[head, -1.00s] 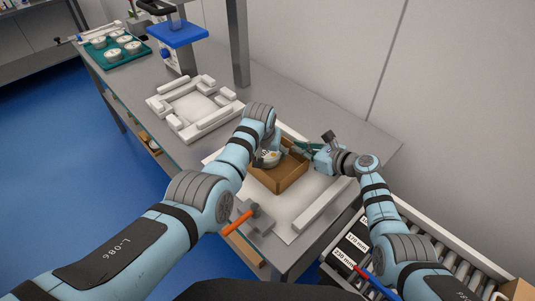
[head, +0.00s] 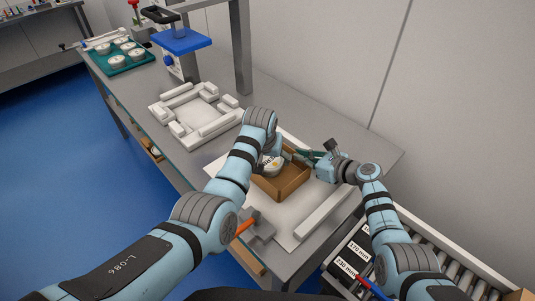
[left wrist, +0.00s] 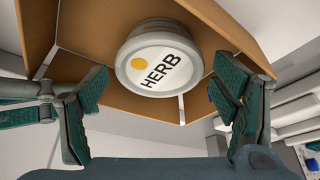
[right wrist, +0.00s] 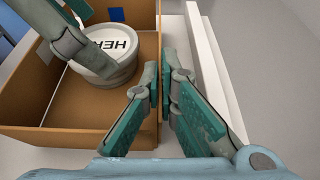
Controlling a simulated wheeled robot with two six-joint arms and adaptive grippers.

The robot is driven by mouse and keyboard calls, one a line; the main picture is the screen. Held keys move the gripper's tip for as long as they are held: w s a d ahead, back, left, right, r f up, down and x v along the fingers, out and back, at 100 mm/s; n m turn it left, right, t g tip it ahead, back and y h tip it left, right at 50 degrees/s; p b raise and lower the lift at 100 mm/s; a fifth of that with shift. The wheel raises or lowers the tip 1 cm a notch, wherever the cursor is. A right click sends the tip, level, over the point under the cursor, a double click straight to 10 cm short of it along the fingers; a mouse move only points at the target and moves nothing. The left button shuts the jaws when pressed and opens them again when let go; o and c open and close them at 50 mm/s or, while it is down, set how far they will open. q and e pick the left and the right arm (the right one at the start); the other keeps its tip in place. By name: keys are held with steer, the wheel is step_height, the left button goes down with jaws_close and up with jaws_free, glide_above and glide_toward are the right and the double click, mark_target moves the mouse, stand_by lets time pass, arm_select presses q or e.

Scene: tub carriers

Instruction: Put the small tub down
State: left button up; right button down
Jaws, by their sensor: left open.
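A small round white tub (head: 271,165) with a HERB label and a yellow dot is inside the open brown box (head: 283,187), near its left end. In the left wrist view the tub (left wrist: 158,62) lies between the spread fingers of my left gripper (left wrist: 158,95), with a gap on both sides. The right wrist view shows the tub (right wrist: 105,58) low in the box, with a left finger close beside it. The tub's underside is hidden.
The box stands on a white sheet with a white bar (head: 322,213) at its right. A white block frame (head: 205,124) lies further left. A teal tray (head: 117,58) with several tubs is at the far left. An orange-handled tool (head: 245,223) lies at the front edge.

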arm_select(q)
steer(key=v, duration=0.5)
steer(key=shift+s, duration=0.1)
arm_select(e)
steer(key=c, duration=1.7)
jaws_free()
